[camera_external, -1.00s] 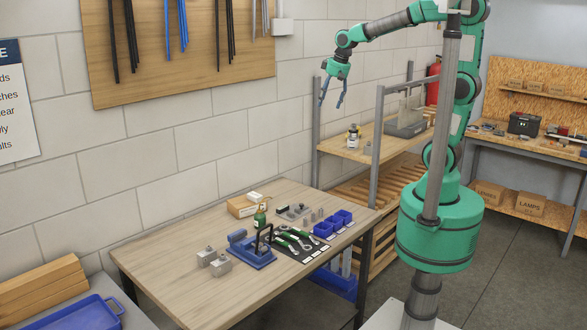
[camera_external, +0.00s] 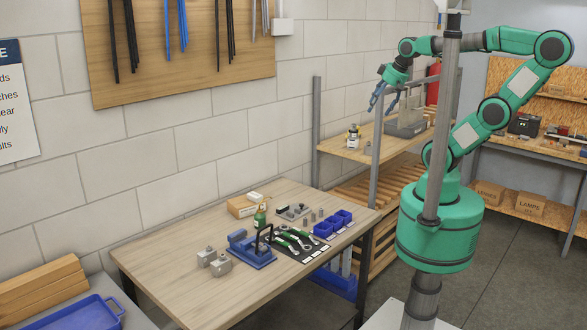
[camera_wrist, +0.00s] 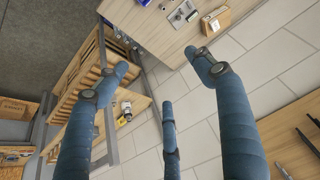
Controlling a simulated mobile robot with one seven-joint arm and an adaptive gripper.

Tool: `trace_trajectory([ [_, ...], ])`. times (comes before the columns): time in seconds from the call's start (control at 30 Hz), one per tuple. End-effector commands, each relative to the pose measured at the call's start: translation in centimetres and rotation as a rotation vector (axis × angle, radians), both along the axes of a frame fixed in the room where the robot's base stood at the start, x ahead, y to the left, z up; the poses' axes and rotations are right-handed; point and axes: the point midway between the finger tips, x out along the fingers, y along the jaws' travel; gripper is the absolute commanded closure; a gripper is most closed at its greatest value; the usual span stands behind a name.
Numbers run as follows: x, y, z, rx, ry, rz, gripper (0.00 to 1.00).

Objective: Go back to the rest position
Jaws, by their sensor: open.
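My green arm reaches up from its round base, with its elbow bent out to the right in the external view. My gripper (camera_external: 381,104) hangs high in front of the shelf unit at the back, its blue fingers pointing down and to the left. In the wrist view the gripper (camera_wrist: 165,105) shows several blue fingers spread wide apart, with nothing between them. It touches no object that I can see.
A grey post (camera_external: 438,150) stands before my arm. A shelf (camera_external: 350,150) stands behind the gripper.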

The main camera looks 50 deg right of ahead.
Motion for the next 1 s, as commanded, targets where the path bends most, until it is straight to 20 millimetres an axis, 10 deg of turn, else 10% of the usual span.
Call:
trace_trajectory([
  [0.63, -0.8, -0.1, -0.9, -0.002, -0.007, 0.000, 0.32],
  [1.0, -0.8, -0.1, -6.2, -0.002, -0.007, 0.000, 0.32],
])
